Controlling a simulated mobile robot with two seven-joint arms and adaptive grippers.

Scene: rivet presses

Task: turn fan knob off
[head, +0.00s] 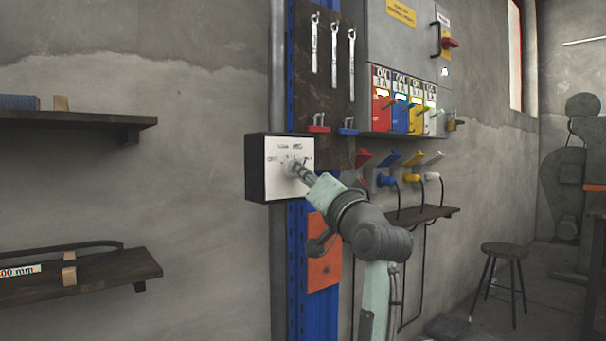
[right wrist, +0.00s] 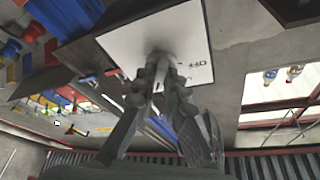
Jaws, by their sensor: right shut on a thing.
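The fan control box (head: 255,168) is a black box with a white face plate on the wall beside the blue post. Its plate also shows in the right wrist view (right wrist: 195,35). The knob (right wrist: 160,58) sits in the middle of the plate and is mostly hidden by my fingers. My right gripper (head: 297,170) is at the plate, with its fingertips shut on the knob. In the right wrist view my right gripper (right wrist: 158,80) has its two fingers together at the knob. Which way the knob points cannot be made out. My left gripper is not in view.
Wrenches (head: 333,45) hang on a dark board above the box. Coloured switches (head: 400,105) and plugs with cables (head: 400,180) are to its right. Wooden shelves (head: 75,118) stick out at the left. A stool (head: 505,250) stands at the right.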

